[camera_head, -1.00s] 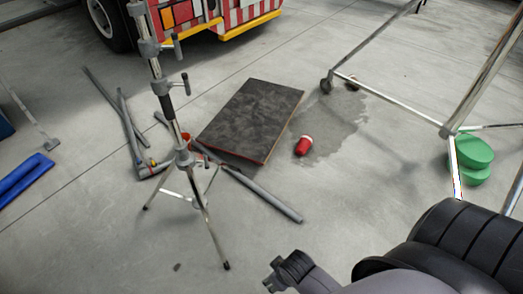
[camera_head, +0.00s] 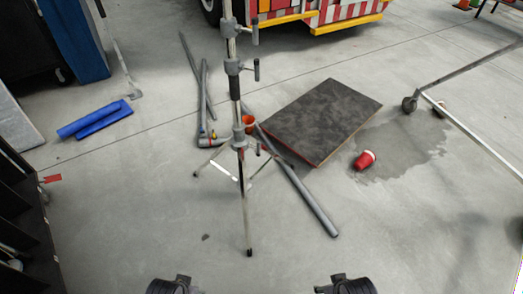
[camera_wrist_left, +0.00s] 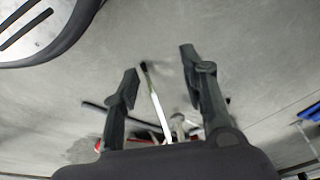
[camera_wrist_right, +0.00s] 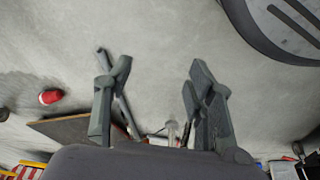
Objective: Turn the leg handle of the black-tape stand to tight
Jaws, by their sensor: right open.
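The tripod stand (camera_head: 246,190) stands upright on the floor in the head view, left of centre. A dark band of black tape (camera_head: 235,88) wraps its pole. Two side handles stick out to the right higher up, and a small leg handle (camera_head: 258,149) sits at the leg collar (camera_head: 240,138); its tightness cannot be told. My left gripper (camera_wrist_left: 162,62) is open and empty, with a stand leg (camera_wrist_left: 155,100) showing beyond its fingers. My right gripper (camera_wrist_right: 160,65) is open and empty. In the head view both are at the bottom edge, nearer than the stand and apart from it.
Grey pipes (camera_head: 310,205) lie around the stand's legs, near an orange cup (camera_head: 249,124). A dark board (camera_head: 320,120) and red cup (camera_head: 364,160) lie to the right. Black shelving (camera_head: 25,220) stands at left. The floor in front of the stand is clear.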

